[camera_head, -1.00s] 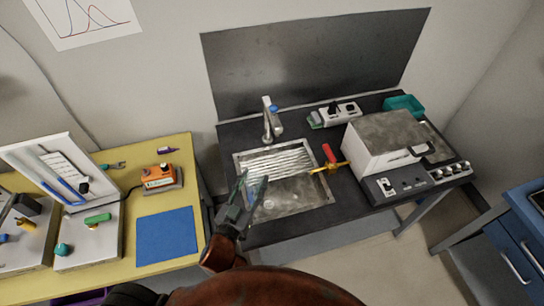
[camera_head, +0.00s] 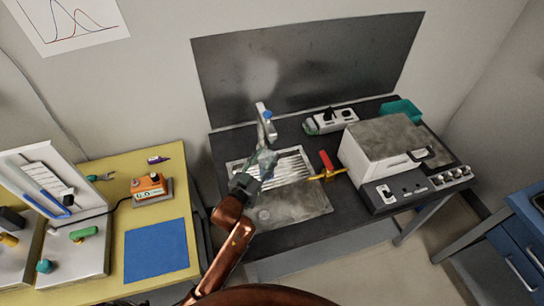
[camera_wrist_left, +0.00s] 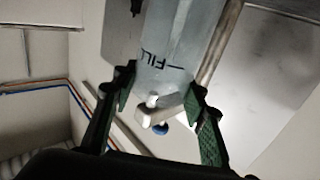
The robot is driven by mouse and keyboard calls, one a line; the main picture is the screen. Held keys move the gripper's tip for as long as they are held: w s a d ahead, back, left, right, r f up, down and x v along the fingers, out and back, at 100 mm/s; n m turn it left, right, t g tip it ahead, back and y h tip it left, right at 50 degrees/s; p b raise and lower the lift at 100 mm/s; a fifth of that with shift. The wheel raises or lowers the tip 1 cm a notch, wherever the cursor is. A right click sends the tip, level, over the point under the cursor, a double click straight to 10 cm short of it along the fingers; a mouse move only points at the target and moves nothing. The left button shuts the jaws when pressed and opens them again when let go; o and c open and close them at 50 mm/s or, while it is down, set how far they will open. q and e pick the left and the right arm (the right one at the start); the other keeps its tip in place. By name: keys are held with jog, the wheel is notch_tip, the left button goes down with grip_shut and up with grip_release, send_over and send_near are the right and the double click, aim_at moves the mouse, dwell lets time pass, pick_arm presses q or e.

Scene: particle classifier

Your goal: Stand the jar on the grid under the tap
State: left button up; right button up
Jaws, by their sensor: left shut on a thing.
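The tap (camera_head: 264,122), a metal spout with a blue part, rises at the back of the sink. The ribbed metal grid (camera_head: 293,166) lies in the sink below it. My left gripper (camera_head: 254,174) is over the grid's left part, shut on the clear jar (camera_head: 267,160). In the left wrist view the see-through jar (camera_wrist_left: 178,45) with its "FILL" mark stands between the fingers (camera_wrist_left: 158,112). A white and blue part (camera_wrist_left: 155,112) shows there too. I cannot tell whether the jar's base touches the grid. My right gripper is not in view.
A yellow valve with a red handle (camera_head: 326,164) is right of the grid. A white box-shaped device (camera_head: 385,150) and a teal tray (camera_head: 402,110) stand further right. The yellow table (camera_head: 120,205) with a blue mat (camera_head: 156,250) is at left.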

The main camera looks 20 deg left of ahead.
aim_at(270, 152)
pick_arm(q)
jog(key=w, duration=0.3)
jog(key=shift+w+d+f, duration=0.1)
jog(key=shift+w+d, duration=0.1)
jog(key=shift+d, duration=0.15)
jog(key=shift+w, duration=0.45)
notch_tip(270, 152, down, 3)
jog(key=shift+f+b, duration=0.1)
jog(key=shift+b, duration=0.65)
jog(key=shift+f, duration=0.2)
jog(key=shift+r, duration=0.15)
jog(key=o, duration=1.1)
jog(key=shift+f, duration=0.2)
jog(key=o, duration=0.4)
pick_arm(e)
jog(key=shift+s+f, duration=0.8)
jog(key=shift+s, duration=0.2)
pick_arm(q)
jog(key=shift+o, duration=0.2)
